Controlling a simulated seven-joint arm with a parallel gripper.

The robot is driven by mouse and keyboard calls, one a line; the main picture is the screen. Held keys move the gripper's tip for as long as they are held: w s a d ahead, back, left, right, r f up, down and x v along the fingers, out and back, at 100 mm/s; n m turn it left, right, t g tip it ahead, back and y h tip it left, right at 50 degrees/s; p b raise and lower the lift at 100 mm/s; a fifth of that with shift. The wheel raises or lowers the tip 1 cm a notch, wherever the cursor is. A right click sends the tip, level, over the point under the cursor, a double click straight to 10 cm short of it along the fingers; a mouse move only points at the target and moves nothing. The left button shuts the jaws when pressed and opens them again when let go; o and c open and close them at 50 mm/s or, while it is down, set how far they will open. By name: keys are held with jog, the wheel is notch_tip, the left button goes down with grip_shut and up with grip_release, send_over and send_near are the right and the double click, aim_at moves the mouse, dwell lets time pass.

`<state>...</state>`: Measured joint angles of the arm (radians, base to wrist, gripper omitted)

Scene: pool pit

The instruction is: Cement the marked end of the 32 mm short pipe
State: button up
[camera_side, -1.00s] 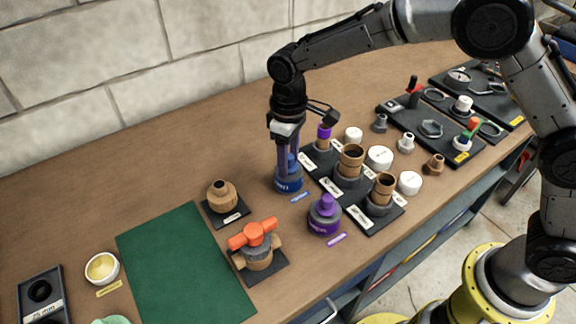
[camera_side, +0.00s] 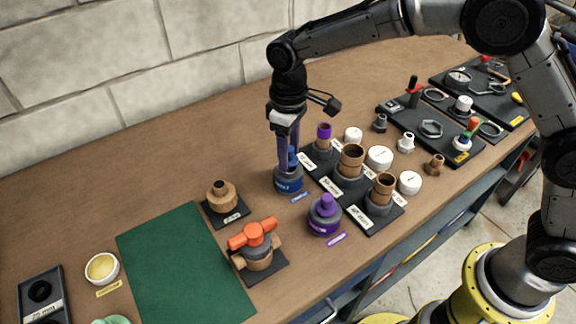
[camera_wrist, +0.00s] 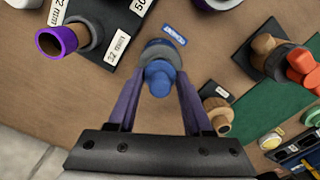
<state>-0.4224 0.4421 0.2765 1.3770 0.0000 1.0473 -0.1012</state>
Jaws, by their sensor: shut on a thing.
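The blue cement can (camera_side: 287,182) stands on the bench behind a blue label. My gripper (camera_side: 288,160) points down over it, its two fingers shut on the can's blue cap (camera_wrist: 158,78). In the wrist view my gripper (camera_wrist: 158,82) has one finger on each side of this cap. I cannot tell whether the cap is clear of the can. The short pipe with a purple-marked end (camera_side: 324,132) stands upright in the black holder to the right; in the wrist view the pipe (camera_wrist: 56,40) is at upper left, near a "32 mm" label.
A purple can (camera_side: 325,214) stands in front of the cement can. Brown pipes (camera_side: 351,160) and white caps (camera_side: 379,157) are at right. A valve with an orange handle (camera_side: 254,236), a brown fitting (camera_side: 221,196) and a green mat (camera_side: 185,265) are at left. The bench behind is clear.

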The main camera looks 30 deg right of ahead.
jog(key=shift+r, duration=2.65)
jog(key=shift+s+d+n, duration=0.25)
jog(key=shift+d+n, duration=0.05)
jog(key=shift+n, duration=0.1)
jog(key=d+r, duration=0.4)
jog(key=d, duration=0.8)
jog(key=shift+m, duration=0.4)
jog(key=shift+f, duration=2.1)
jog(key=shift+w, duration=0.15)
